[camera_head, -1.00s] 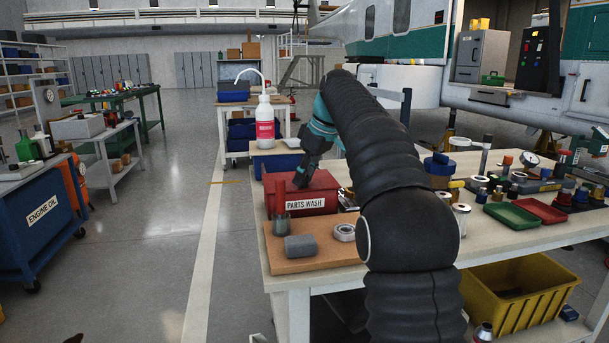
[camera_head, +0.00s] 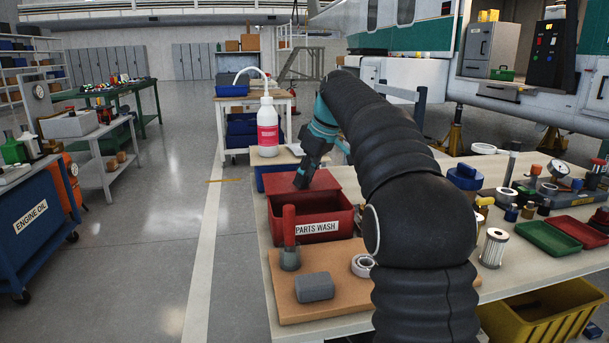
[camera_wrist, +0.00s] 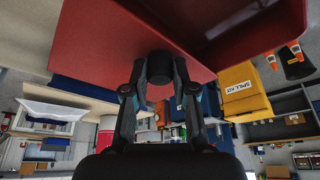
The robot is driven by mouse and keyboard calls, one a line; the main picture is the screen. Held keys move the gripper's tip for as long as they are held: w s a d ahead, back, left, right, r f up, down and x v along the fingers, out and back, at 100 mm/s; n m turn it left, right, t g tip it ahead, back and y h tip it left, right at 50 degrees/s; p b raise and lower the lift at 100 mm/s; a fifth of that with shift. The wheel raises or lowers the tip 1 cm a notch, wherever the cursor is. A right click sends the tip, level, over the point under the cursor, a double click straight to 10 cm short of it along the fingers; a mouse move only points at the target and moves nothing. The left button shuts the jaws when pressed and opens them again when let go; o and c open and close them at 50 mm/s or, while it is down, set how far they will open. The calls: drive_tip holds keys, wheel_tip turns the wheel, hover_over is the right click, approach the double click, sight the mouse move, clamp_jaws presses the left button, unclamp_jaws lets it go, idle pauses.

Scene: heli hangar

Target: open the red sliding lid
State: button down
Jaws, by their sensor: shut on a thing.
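The red parts wash box (camera_head: 325,228) stands on the worktable in the head view, its white label facing me. Its red sliding lid (camera_head: 327,180) lies toward the back, and the dark inside shows in front of it. My gripper (camera_head: 301,180) points down at the lid. In the wrist view my gripper (camera_wrist: 159,88) is shut on the lid's dark round knob (camera_wrist: 160,67), with a finger on either side. The red lid (camera_wrist: 95,40) fills the upper part of that view. My arm hides part of the box's right side.
A white bottle (camera_head: 267,127) stands behind the box. Green and red trays lie right.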

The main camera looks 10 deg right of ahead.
drive_tip(key=c, duration=0.9)
unclamp_jaws()
drive_tip(key=v, duration=1.2)
